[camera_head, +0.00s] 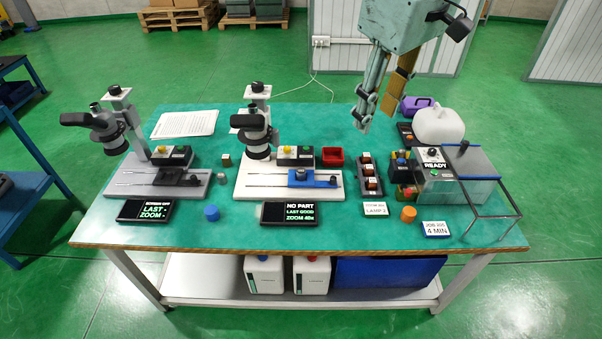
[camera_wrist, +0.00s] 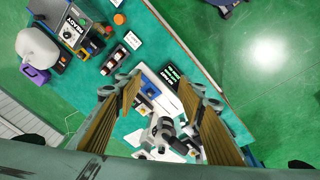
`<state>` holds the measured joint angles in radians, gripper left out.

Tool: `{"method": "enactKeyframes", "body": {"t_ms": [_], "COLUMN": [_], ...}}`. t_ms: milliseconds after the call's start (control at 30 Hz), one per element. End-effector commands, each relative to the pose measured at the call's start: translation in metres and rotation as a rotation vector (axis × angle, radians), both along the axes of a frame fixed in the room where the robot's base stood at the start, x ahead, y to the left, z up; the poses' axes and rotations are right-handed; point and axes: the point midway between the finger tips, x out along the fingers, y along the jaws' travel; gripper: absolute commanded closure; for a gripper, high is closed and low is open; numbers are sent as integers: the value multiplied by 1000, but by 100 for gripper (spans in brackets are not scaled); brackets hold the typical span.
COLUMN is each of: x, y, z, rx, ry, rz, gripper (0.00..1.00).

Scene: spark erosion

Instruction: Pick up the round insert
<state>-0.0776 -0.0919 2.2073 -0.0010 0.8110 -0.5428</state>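Several small round pieces stand on the green table (camera_head: 330,225), and I cannot tell for sure which is the round insert. A small grey cylinder (camera_head: 221,178) stands between the two microscope stands, just in front of a small brownish block (camera_head: 226,160). A blue round piece (camera_head: 211,212) is near the front edge. An orange round piece (camera_head: 408,214) is at the front right; it also shows in the wrist view (camera_wrist: 119,19). My gripper (camera_head: 376,115) is open and empty, high above the table's back right part. In the wrist view its fingers (camera_wrist: 162,88) are wide apart.
Two microscope stands (camera_head: 198,183) (camera_head: 335,191) rise at left and middle. A red tray (camera_head: 332,156), a black rack (camera_head: 369,176), a machine marked READY (camera_head: 433,168) and a white jug (camera_head: 438,124) crowd the right. Display panels (camera_head: 290,213) lie along the front.

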Motion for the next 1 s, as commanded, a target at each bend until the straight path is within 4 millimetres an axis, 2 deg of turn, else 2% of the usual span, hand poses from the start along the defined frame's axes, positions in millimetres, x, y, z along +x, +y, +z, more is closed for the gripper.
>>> {"method": "enactKeyframes", "body": {"t_ms": [533, 1000], "x": [85, 152], "y": [23, 45], "z": [-32, -76], "rx": [-41, -70], "ry": [44, 80], "rz": [219, 406], "gripper": [64, 64]}}
